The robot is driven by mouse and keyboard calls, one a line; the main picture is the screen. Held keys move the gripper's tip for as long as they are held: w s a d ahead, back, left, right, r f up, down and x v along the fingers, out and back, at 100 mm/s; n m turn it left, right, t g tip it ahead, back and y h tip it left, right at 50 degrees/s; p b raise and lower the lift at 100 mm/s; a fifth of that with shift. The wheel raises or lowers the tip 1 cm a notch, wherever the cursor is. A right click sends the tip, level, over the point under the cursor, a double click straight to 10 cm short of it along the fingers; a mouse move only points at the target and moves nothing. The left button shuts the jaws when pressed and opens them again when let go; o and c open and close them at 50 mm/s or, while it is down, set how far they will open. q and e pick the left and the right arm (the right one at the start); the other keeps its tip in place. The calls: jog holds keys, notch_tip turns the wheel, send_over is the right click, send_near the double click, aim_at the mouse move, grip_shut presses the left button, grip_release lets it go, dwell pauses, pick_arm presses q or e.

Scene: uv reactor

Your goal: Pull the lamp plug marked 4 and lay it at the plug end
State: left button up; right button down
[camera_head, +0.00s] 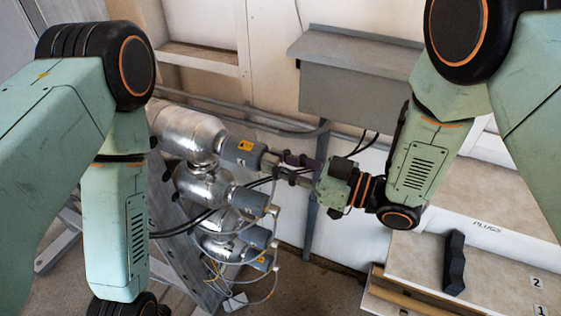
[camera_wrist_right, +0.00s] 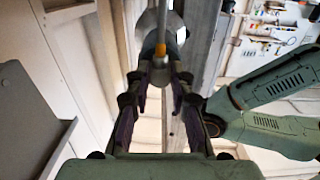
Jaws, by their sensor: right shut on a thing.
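Several silver reactor tubes (camera_head: 190,135) with grey end caps (camera_head: 243,151) are stacked on a slanted frame. Each cap has a yellow warning label, and pale plugs with cables show at the lower ends. My right gripper (camera_head: 292,168) reaches in from the right at the topmost cap. It is shut on the lamp plug at that end, largely hidden by the fingers. In the right wrist view the fingers (camera_wrist_right: 160,88) flank the line of a grey rod with a yellow-orange end (camera_wrist_right: 160,58). I cannot read a 4. My left gripper is out of view.
A pale bench marked PLUGS (camera_head: 487,228), with numbers 2 and 1, stands at the lower right. A black notched rest (camera_head: 454,263) sits on it. Dark cables (camera_head: 205,215) loop beside the tubes. A grey wall box (camera_head: 355,85) is behind.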

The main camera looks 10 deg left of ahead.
aim_at(278, 163)
jog(key=shift+d, duration=0.15)
dwell(0.6)
jog(key=shift+v, duration=2.5)
